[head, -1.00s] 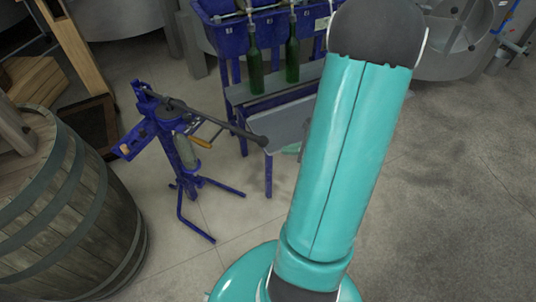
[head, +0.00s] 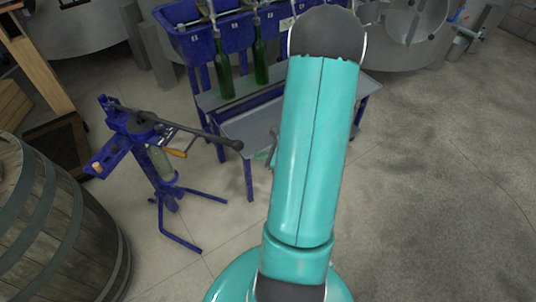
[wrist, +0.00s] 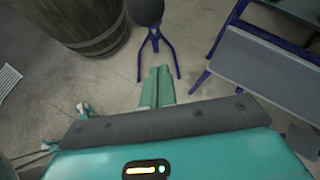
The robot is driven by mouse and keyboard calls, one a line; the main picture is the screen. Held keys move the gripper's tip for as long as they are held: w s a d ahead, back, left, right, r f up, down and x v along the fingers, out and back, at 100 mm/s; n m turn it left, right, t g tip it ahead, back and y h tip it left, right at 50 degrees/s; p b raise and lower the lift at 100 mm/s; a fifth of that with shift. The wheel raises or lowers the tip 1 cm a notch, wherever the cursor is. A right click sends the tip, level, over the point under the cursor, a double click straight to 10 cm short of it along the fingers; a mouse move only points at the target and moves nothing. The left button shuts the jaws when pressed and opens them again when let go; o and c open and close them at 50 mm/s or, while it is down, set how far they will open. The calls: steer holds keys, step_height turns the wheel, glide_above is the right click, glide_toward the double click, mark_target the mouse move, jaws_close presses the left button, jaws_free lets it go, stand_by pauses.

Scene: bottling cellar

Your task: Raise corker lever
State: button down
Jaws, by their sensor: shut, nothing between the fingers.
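The blue floor corker (head: 165,190) stands on its splayed legs at the left in the head view, with a greenish bottle (head: 160,162) in it. Its dark lever (head: 190,130) reaches out to the right, sloping slightly down in the picture, and ends in a black knob (head: 235,145). In the wrist view a dark round end, probably this knob (wrist: 145,10), shows at the top above the corker's blue legs (wrist: 168,55). My gripper (wrist: 158,72) is shut and empty, its teal fingers below and apart from the knob in the picture. In the head view my arm mostly hides it.
A wooden barrel (head: 55,230) stands left of the corker. A blue bottling filler (head: 190,42) with green bottles (head: 260,62) and a grey shelf (head: 235,128) stands behind and right of it. Open concrete floor (head: 440,200) lies to the right.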

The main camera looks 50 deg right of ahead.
steer(key=shift+w+a+r, duration=0.2)
steer(key=shift+w+a, duration=0.1)
steer(key=shift+w, duration=0.4)
steer(key=shift+w+a+r, duration=0.25)
steer(key=shift+w+a, duration=0.1)
steer(key=shift+w, duration=0.35)
steer(key=shift+w+a+r, duration=0.2)
steer(key=shift+w+a, duration=0.1)
steer(key=shift+w, duration=0.4)
